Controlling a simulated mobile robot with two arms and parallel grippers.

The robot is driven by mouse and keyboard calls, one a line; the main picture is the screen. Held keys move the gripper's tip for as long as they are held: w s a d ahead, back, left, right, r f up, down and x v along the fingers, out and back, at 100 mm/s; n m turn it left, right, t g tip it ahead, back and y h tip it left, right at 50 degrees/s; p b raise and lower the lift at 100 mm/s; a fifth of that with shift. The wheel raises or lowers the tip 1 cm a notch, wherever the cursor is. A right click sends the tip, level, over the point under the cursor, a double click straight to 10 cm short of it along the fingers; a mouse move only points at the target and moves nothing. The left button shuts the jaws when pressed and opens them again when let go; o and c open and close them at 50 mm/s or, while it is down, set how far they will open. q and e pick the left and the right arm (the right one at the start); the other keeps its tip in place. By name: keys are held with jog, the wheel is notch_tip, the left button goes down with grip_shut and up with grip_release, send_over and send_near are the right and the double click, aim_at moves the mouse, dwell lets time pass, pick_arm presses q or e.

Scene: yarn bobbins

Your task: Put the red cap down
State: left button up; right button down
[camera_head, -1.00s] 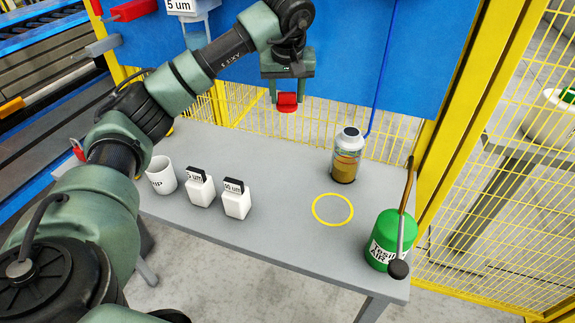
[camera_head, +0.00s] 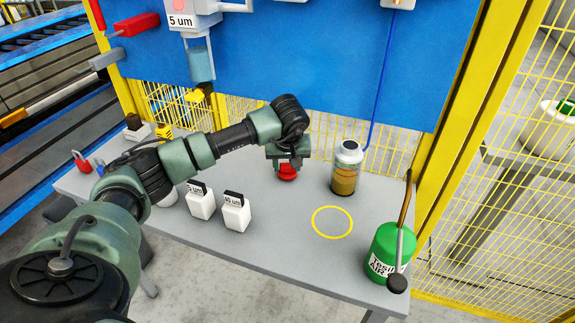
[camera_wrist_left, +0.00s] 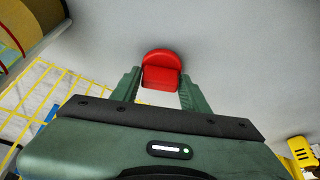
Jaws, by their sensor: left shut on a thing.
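The red cap (camera_head: 287,173) is between the fingers of my left gripper (camera_head: 287,166), low over the back of the grey table (camera_head: 270,236). In the left wrist view the red cap (camera_wrist_left: 162,69) sits between both fingertips of the left gripper (camera_wrist_left: 160,88), with the grey table top behind it. I cannot tell whether the cap touches the table. A clear jar with brown contents (camera_head: 345,170) stands just right of the cap, with an open-looking white top. My right gripper is not in view.
A yellow ring (camera_head: 332,208) is marked on the table, right of centre. A green canister (camera_head: 384,250) with a lever stands at the right edge. Two white bottles (camera_head: 200,202) stand at the left. A blue panel (camera_head: 300,70) is behind. The table's front middle is clear.

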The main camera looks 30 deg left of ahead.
pick_arm(q)
jog(key=shift+f, duration=0.3)
jog(key=o, duration=1.3)
jog(key=shift+f, duration=0.1)
jog(key=shift+o, duration=0.2)
jog(key=shift+r, duration=0.2)
jog(key=shift+d+r, duration=0.1)
jog(key=shift+r, duration=0.15)
jog(key=b+v, duration=0.1)
jog(key=v, duration=1)
jog(key=shift+r, duration=0.2)
